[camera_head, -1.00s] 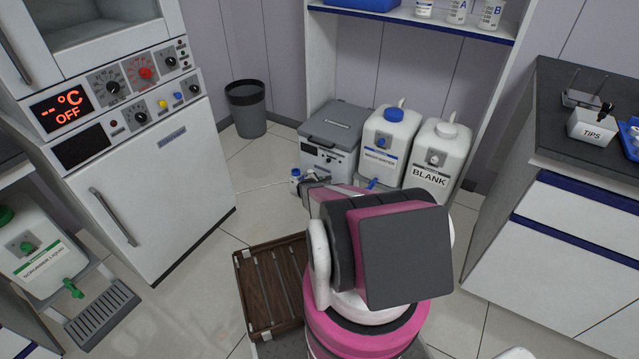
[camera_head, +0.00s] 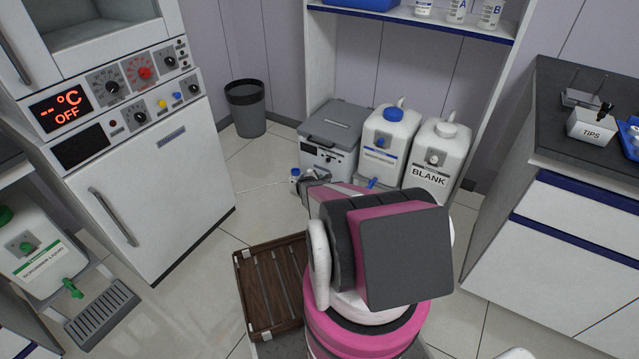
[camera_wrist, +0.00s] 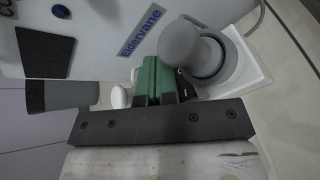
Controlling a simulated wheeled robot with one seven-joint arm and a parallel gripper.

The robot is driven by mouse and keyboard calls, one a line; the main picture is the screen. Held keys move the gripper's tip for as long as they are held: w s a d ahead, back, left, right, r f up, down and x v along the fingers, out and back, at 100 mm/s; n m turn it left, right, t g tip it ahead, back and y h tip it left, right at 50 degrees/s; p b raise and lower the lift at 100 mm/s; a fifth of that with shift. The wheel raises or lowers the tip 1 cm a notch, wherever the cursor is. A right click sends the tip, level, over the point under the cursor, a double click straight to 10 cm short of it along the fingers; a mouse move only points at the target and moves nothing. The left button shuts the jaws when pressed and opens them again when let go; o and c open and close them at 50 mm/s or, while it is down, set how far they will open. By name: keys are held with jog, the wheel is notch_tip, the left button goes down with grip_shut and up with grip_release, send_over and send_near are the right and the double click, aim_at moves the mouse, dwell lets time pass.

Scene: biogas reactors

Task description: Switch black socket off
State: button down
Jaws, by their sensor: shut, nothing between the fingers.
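My gripper (camera_wrist: 158,80) shows in the wrist view with its green fingers shut together and nothing between them. Right of the fingertips is a large grey round plug or knob (camera_wrist: 192,48) on a white plate (camera_wrist: 248,62), with a grey cable beyond it. A small black part with a pale mark (camera_wrist: 182,76) sits beside the fingers, mostly hidden; I cannot tell if it belongs to the black socket or whether the fingers touch it. In the head view, my arm hides most of my gripper (camera_head: 309,184), low in front of the grey box (camera_head: 331,130).
A wooden slatted crate (camera_head: 267,290) lies near my base. A bin (camera_head: 246,108) stands behind.

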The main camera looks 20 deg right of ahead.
jog(key=shift+a+r, duration=0.2)
jog(key=shift+r, duration=0.35)
jog(key=shift+a+r, duration=0.15)
jog(key=shift+r, duration=0.35)
jog(key=shift+w+a, duration=0.1)
jog(key=shift+r, duration=0.1)
